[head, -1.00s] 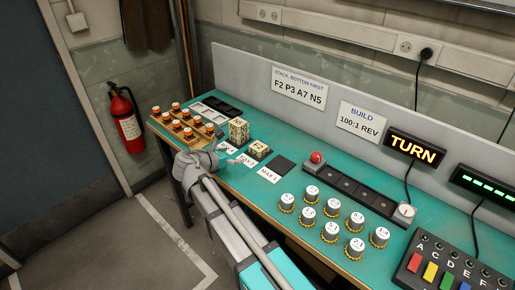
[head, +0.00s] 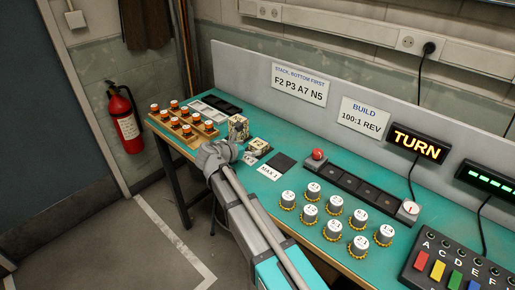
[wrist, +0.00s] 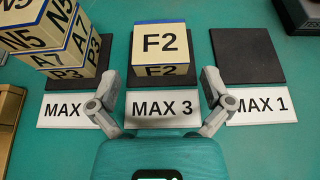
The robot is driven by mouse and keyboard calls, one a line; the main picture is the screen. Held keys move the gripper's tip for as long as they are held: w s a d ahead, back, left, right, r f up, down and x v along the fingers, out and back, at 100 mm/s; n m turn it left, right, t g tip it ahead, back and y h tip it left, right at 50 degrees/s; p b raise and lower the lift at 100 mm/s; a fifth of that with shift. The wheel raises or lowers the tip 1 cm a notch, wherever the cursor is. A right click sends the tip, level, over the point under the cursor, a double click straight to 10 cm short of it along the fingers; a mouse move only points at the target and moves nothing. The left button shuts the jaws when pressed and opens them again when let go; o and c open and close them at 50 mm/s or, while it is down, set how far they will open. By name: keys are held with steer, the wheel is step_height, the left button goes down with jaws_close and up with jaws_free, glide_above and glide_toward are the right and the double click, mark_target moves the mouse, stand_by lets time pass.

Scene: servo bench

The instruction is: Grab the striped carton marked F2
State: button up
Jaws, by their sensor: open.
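The carton marked F2 (wrist: 161,43) is a cream block with dark bands at its edges. It sits on the middle black pad (wrist: 136,80), behind the MAX 3 card (wrist: 161,109). It also shows in the head view (head: 259,144), partly behind my gripper. My gripper (wrist: 160,82) is open and empty. Its fingers are spread wider than the carton, on the near side of it and apart from it. A stack of cartons marked N5, A7 and P3 (wrist: 68,42) stands on the left pad.
The right pad (wrist: 246,56) is empty, behind the MAX 1 card (wrist: 259,109).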

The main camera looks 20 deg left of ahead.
mark_target(259, 142)
stand_by(0.3)
steer(key=shift+r+b+x, duration=0.1)
steer(key=shift+b+x, duration=0.3)
steer(key=shift+x, duration=0.95)
steer(key=shift+r+b+x, duration=0.15)
steer(key=shift+b+x, duration=0.2)
steer(key=shift+x, duration=0.95)
steer(key=shift+d, duration=0.1)
steer(key=c, duration=1)
steer(key=shift+o, duration=0.2)
steer(key=shift+r, duration=0.15)
step_height(259, 142, up, 3)
steer(key=p, duration=0.3)
steer(key=shift+f, duration=0.2)
steer(key=s+d+r+p, duration=0.6)
steer(key=s+r+p, duration=0.4)
steer(key=s, duration=0.2)
steer(key=shift+s, duration=0.25)
